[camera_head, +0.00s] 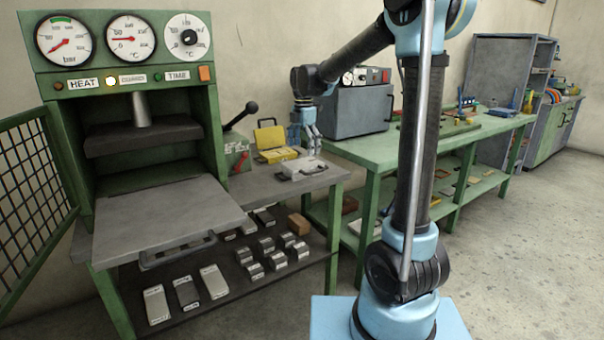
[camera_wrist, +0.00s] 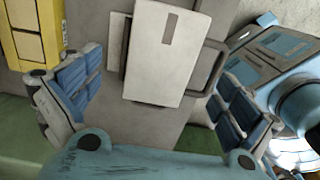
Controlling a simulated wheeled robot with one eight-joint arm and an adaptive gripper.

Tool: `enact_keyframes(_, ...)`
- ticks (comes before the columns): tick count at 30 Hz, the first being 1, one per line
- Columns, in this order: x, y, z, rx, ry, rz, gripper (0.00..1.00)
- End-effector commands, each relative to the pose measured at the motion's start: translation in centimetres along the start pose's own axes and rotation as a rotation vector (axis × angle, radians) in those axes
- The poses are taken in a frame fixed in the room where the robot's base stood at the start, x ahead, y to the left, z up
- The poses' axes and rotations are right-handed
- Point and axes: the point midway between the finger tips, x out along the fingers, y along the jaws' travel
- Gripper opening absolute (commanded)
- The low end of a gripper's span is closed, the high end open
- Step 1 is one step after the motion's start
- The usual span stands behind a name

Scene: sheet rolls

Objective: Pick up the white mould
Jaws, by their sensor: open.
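The white mould (camera_head: 302,168) lies on the grey side bench beside the press, with a dark loop handle at one side. In the wrist view the white mould (camera_wrist: 150,62) is a flat white block with a small brown label, and its handle shows at its right. My gripper (camera_head: 305,140) is above the mould, fingers pointing down. In the wrist view my open gripper (camera_wrist: 160,88) has one blue-padded finger on each side of the mould, with nothing held. The right finger is near the handle; whether it touches cannot be told.
A yellow mould (camera_head: 277,150) sits close by on the bench, behind and left; it also shows in the wrist view (camera_wrist: 32,35). The green press (camera_head: 150,130) stands left. A grey box (camera_head: 357,108) stands on the green workbench (camera_head: 430,142) at right. Metal blocks lie on the lower shelf (camera_head: 225,290).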

Motion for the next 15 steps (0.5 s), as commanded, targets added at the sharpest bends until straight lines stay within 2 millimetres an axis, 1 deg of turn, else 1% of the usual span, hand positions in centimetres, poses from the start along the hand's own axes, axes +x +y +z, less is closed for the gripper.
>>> enact_keyframes(1,0.6,0.0,0.0,0.0,0.0,0.0,0.98)
enact_keyframes(3,1.1,0.0,0.0,0.0,0.0,0.0,0.98)
enact_keyframes(9,2.1,0.0,-0.1,0.0,0.0,0.0,0.98)
enact_keyframes(15,4.7,-0.1,-0.4,0.0,0.0,0.0,0.98)
